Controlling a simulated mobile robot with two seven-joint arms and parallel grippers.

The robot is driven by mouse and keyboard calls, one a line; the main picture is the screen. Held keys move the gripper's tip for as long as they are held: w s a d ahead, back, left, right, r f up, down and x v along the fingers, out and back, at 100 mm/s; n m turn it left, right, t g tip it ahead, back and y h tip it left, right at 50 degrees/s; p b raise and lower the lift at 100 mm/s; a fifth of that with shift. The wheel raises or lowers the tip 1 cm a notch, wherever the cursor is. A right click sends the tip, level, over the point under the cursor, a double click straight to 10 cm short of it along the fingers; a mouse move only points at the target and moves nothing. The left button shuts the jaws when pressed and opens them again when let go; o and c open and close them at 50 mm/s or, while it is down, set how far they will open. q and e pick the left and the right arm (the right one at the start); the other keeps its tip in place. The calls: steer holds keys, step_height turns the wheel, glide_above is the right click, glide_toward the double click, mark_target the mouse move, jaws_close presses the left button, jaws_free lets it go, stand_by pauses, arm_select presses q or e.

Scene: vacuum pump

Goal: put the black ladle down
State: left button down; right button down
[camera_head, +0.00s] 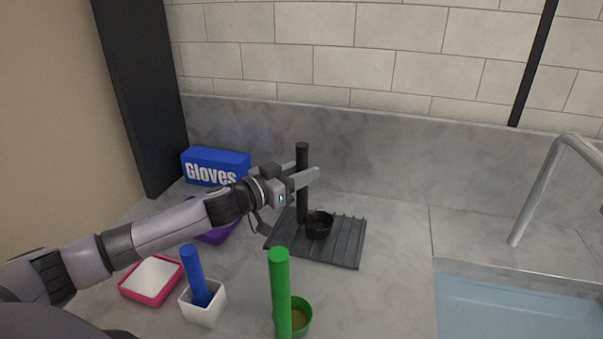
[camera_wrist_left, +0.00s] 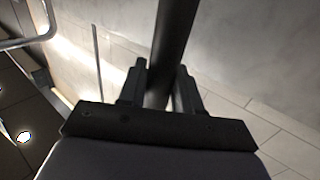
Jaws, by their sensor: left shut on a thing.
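The black ladle (camera_head: 303,195) stands upright, with its long handle up and its round cup low at the right of the handle. The cup is over the dark ribbed mat (camera_head: 345,245) and seems to rest on it or hang just above it; I cannot tell which. My left gripper (camera_head: 304,176) is shut on the upper part of the handle. In the left wrist view the dark handle (camera_wrist_left: 175,40) runs between the two fingers. My right gripper is not in view.
A green ladle (camera_head: 280,290) stands in front, with a green cup. A blue-handled tool (camera_head: 194,270) stands in a white container (camera_head: 203,308). A pink tray (camera_head: 150,280) and a blue gloves box (camera_head: 215,166) are at the left. A sink (camera_head: 510,310) and faucet (camera_head: 540,190) are at the right.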

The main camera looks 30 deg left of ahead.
arm_select(q)
steer(key=shift+f, duration=0.1)
steer(key=c, duration=1.2)
jaws_free()
steer(key=shift+f, duration=0.1)
steer(key=o, duration=0.4)
steer(key=shift+b+v, duration=0.95)
steer(key=shift+v, duration=5.05)
steer(key=shift+r, duration=0.25)
